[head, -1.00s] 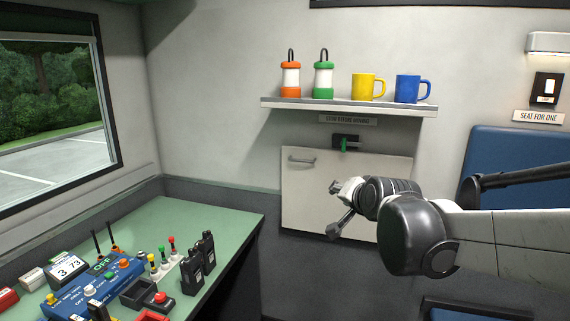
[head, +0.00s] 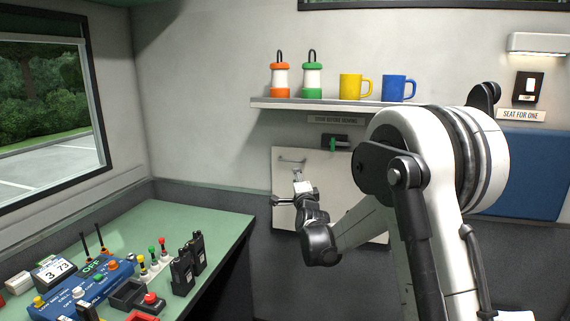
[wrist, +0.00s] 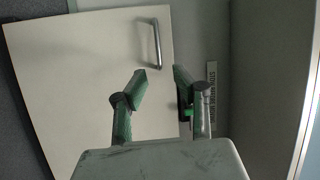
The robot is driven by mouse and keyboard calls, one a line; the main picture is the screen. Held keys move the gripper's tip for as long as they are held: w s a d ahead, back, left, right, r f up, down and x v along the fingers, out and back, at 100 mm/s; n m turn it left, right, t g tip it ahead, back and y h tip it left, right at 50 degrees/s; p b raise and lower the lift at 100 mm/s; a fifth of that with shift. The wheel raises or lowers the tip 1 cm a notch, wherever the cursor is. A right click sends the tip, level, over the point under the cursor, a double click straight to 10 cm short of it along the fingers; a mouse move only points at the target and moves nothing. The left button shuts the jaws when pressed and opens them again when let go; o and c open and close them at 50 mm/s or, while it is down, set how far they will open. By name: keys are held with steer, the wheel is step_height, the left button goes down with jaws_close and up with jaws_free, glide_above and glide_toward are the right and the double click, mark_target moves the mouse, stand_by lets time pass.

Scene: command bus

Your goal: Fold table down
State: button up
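The table is a flat white panel (head: 345,190) standing upright against the wall; it fills much of the wrist view (wrist: 75,75). Its metal bar handle (head: 291,160) is near the panel's top left corner and also shows in the wrist view (wrist: 156,45). A black latch with a green lever (head: 333,144) sits on the wall at the panel's top edge; part of it shows behind a finger in the wrist view (wrist: 187,111). My gripper (head: 286,188) is open and empty, in front of the panel below the handle; its spread fingers show in the wrist view (wrist: 162,78). My arm hides the panel's right part.
A shelf (head: 270,103) above the panel holds two lanterns, a yellow mug (head: 350,86) and a blue mug (head: 394,88). A green desk (head: 185,215) with radios and a control box stands at the left. A blue seat back (head: 530,175) is at the right.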

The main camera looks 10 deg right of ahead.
steer(key=shift+m, duration=0.3)
steer(key=w, duration=0.4)
steer(key=w+r, duration=0.1)
steer(key=w, duration=0.9)
steer(key=shift+w+d+r, duration=0.15)
steer(key=shift+w+r, duration=0.05)
steer(key=shift+r, duration=0.05)
steer(key=shift+c, duration=0.2)
jaws_close()
